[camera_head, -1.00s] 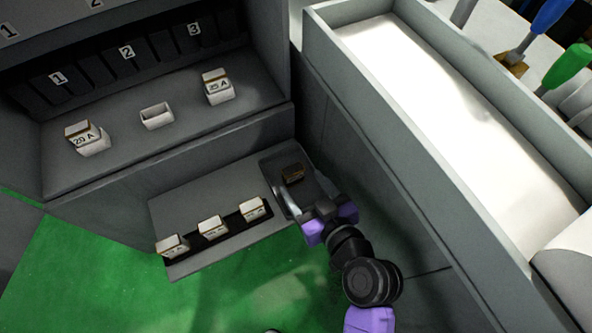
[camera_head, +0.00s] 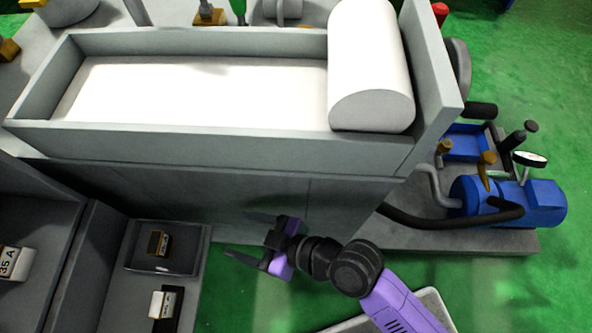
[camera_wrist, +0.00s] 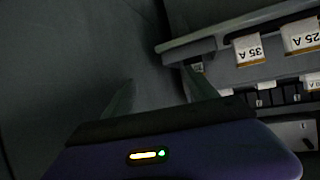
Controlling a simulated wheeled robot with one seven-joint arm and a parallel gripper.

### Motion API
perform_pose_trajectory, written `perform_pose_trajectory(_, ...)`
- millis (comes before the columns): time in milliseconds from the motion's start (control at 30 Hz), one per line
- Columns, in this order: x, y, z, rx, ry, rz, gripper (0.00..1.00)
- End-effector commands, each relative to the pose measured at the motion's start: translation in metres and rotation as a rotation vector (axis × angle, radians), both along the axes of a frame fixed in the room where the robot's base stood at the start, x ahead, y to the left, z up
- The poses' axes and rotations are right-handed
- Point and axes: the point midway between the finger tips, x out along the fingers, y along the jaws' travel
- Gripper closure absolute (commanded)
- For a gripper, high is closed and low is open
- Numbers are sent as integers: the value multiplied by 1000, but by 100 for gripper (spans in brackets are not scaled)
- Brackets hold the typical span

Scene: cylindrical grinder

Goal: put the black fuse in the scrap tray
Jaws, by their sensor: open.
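The black fuse (camera_head: 159,243), dark with a brownish face, lies in the scrap tray (camera_head: 187,268), a shallow grey recess with a raised rim at lower left in the head view. My gripper (camera_head: 240,235) is open and empty, to the right of the tray and apart from the fuse. Its two fingers spread apart and point left toward the tray. In the wrist view the open fingers (camera_wrist: 158,92) show against a dark grey surface with nothing between them. I cannot clearly make out the black fuse in the wrist view.
A white fuse (camera_head: 163,303) stands in the rack just in front of the tray. A 35 A fuse (camera_head: 14,262) sits at far left. The grey machine wall (camera_head: 250,200) rises behind my gripper. A blue pump (camera_head: 510,200) stands at right; green floor lies between.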

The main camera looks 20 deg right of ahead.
Motion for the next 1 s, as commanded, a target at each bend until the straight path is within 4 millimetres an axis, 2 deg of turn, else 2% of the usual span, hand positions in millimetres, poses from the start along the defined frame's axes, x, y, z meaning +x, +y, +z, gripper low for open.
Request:
perform_pose_trajectory(33,-8,-26,-7,-12,12,-78,33)
perform_pose_trajectory(100,-16,-56,-9,-18,15,-176,33)
perform_pose_trajectory(267,-39,-113,-6,-25,6,-367,33)
perform_pose_trajectory(433,-76,-170,13,-23,-23,-560,33)
perform_pose_trajectory(533,-104,-200,35,-13,-56,-672,33)
perform_pose_trajectory(633,-129,-221,63,4,-94,-762,33)
perform_pose_trajectory(800,-160,-236,104,36,-148,-848,33)
perform_pose_trajectory(900,-168,-239,119,51,-166,-869,33)
perform_pose_trajectory(1000,-172,-239,126,57,-176,-877,33)
